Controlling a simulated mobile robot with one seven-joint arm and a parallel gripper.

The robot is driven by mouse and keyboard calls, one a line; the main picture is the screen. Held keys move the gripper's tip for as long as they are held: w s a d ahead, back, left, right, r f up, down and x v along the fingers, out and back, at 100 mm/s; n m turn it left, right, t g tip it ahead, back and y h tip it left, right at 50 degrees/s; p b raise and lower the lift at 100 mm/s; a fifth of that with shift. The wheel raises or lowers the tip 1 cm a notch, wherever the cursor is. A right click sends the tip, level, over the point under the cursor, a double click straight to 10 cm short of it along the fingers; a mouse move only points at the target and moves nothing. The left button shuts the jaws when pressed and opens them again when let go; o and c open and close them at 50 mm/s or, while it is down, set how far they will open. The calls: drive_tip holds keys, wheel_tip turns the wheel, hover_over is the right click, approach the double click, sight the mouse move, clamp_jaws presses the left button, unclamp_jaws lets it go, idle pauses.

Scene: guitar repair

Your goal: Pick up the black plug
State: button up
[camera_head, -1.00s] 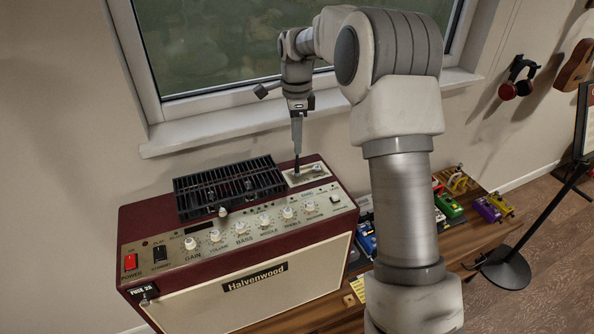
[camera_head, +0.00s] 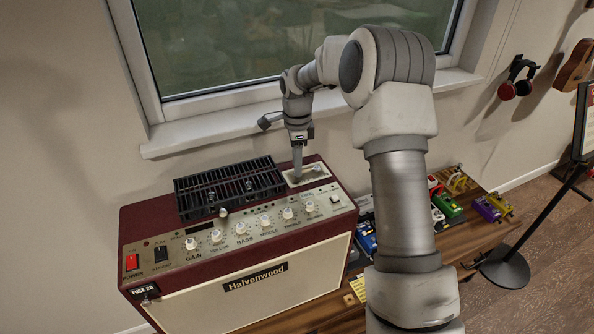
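My gripper (camera_head: 298,174) points straight down over the cream plate (camera_head: 307,175) on top of the maroon amplifier (camera_head: 135,218), at its back right. Its fingertips are at or just above the plate, and they look close together. They are too small here to tell whether they are open or shut, or whether anything is between them. No black plug shows clearly at the plate; my fingers cover that spot. A small dark round piece (camera_head: 149,291) sits by the fuse label at the amplifier's lower left front, well away from my gripper.
A black slotted grille (camera_head: 229,188) stands on the amplifier just left of my gripper. A row of knobs (camera_head: 240,229) lies in front. The window sill (camera_head: 225,124) is close behind. Several coloured pedals (camera_head: 447,206) stand on the wooden bench to the right, partly behind my arm.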

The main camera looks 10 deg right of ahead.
clamp_jaws()
drive_tip(key=shift+r, duration=0.1)
